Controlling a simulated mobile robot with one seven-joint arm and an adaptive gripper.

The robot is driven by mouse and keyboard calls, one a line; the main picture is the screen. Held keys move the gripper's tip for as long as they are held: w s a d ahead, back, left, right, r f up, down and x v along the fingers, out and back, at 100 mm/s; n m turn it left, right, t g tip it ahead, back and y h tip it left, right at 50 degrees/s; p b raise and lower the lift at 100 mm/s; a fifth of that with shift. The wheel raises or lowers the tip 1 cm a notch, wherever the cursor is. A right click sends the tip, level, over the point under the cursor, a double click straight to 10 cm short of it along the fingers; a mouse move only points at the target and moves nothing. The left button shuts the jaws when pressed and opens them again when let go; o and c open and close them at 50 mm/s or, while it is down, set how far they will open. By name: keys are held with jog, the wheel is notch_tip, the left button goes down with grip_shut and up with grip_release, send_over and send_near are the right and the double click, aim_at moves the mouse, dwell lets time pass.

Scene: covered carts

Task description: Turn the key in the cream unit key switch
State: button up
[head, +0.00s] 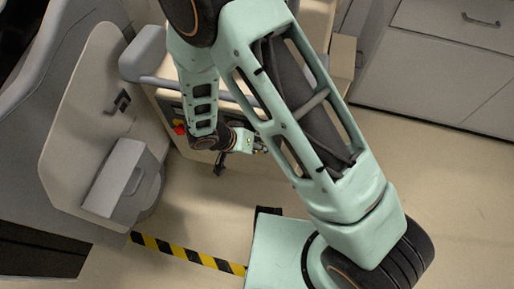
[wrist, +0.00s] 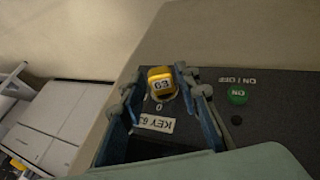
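The yellow key head (wrist: 160,76), marked 63, stands in the key switch on the dark panel (wrist: 275,115) of the cream unit. A white label (wrist: 155,123) reading KEY 63 appears upside down beside it. My gripper (wrist: 163,79) has one blue-grey finger on each side of the key; a gap shows at the left finger, and contact at the right finger is unclear. In the head view, my gripper (head: 256,147) is at the front of the cream unit (head: 172,104), and my arm hides most of the panel and the key.
A green ON button (wrist: 238,95) sits right of my gripper, by an ON | OFF label. A red knob (head: 180,129) shows left of my wrist. A grey rail (head: 150,62) tops the unit. Striped tape (head: 185,254) crosses the floor; white drawers (head: 450,60) stand at right.

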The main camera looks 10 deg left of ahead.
grip_shut()
jog(key=shift+c, duration=1.7)
grip_release()
grip_shut()
jog(key=shift+w+a+f+n+h, duration=0.1)
jog(key=shift+a+n+h, duration=0.05)
jog(key=shift+h, duration=0.35)
jog(key=shift+a+f+n+h, duration=0.1)
jog(key=shift+n+h, duration=0.05)
jog(key=shift+h, duration=0.35)
jog(key=shift+r, duration=0.1)
